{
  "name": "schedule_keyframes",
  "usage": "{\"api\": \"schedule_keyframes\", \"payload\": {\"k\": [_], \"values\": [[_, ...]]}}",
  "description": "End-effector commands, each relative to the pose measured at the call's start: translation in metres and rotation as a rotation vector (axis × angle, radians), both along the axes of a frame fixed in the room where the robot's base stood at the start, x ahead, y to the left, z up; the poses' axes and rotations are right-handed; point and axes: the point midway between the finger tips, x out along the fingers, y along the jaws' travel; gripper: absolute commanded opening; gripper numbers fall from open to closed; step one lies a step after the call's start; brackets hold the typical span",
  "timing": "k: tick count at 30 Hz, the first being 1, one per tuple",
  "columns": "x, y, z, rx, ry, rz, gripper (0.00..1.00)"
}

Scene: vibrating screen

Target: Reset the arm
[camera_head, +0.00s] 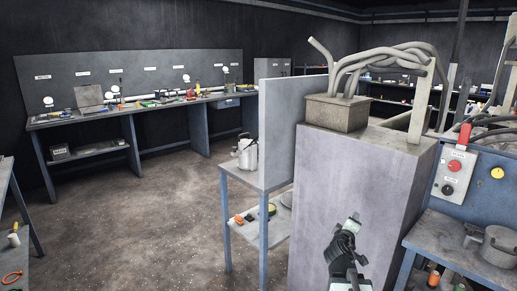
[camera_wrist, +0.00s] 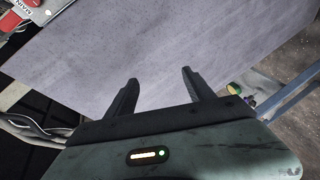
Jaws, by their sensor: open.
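My gripper (camera_head: 352,224) shows at the bottom of the head view, raised in front of a large grey cabinet (camera_head: 318,185). In the wrist view my gripper (camera_wrist: 158,90) has its two dark fingers spread apart with nothing between them. The flat face of the cabinet (camera_wrist: 175,45) fills most of the wrist view beyond the fingers. I cannot tell the exact gap between the fingertips and that face.
A switch panel (camera_head: 455,175) with red and black knobs stands at right above a bench holding a metal pot (camera_head: 497,246). A blue-legged shelf (camera_head: 245,180) with a metal can adjoins the cabinet. A long workbench (camera_head: 150,107) lines the back wall. Floor at left centre is clear.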

Motion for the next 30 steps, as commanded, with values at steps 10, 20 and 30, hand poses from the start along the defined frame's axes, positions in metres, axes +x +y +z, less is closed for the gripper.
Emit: {"api": "schedule_keyframes", "payload": {"k": [10, 20, 30], "values": [[-0.085, 0.181, -0.15, 0.784, 0.454, -0.296, 0.62], [-0.185, 0.239, -0.148, 1.061, 0.834, -0.563, 0.62], [-0.184, 0.238, -0.054, 1.058, 0.83, -0.56, 0.62]]}}
